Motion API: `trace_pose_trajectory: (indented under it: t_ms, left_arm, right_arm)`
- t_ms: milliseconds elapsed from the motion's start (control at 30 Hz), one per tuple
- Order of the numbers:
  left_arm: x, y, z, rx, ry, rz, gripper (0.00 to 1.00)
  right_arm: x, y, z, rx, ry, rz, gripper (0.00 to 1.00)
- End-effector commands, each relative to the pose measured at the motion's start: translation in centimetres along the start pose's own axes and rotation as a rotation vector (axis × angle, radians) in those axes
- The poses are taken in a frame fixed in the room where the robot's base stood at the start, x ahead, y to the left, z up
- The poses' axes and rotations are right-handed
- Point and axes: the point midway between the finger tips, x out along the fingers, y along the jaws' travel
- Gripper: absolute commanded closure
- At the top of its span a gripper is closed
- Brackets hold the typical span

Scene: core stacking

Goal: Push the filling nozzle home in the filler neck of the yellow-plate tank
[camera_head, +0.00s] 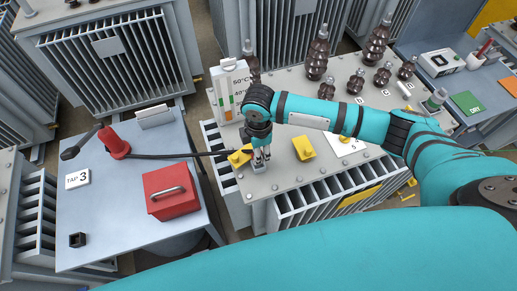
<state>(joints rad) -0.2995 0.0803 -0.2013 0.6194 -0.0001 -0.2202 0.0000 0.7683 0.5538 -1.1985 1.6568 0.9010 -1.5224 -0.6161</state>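The grey tank top (285,178) carries a tilted yellow plate (304,147) and a second small yellow piece (239,158) near its left edge. A black hose (180,156) runs from the side table to the tank's left edge, close to that yellow piece. My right gripper (261,156) points down beside it, over a small grey block-like fitting (259,168). The fingers look close to or touching the fitting. The nozzle and filler neck cannot be clearly told apart here, and the finger gap is too small to judge. My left gripper is out of view.
A gauge box (228,90) and brown insulators (317,57) stand on the tank behind my arm. A white card (344,144) lies to the right. The left table (100,225) holds a red box (171,191), a red fitting (114,143) and a "TAP 3" sign (78,178).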

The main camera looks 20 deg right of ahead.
Motion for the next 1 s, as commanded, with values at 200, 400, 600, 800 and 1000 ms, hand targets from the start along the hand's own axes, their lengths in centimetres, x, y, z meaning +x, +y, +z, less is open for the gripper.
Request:
trace_pose_trajectory:
  t_ms: [200,400,600,800,1000]
  left_arm:
    - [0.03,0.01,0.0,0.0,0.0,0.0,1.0]
    - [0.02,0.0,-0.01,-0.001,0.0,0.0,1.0]
    - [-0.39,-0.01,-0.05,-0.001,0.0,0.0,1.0]
    - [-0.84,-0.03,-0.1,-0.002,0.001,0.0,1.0]
    - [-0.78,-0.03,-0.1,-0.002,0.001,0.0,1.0]
  right_arm:
    - [0.03,0.02,0.0,0.0,0.0,0.001,1.0]
    - [0.01,0.02,0.01,0.0,0.0,0.001,1.0]
    - [-0.1,0.01,0.02,0.0,0.0,0.0,1.0]
    - [-0.07,0.02,0.05,0.001,-0.001,0.0,1.0]
    - [0.03,0.03,0.04,0.0,0.0,0.001,1.0]
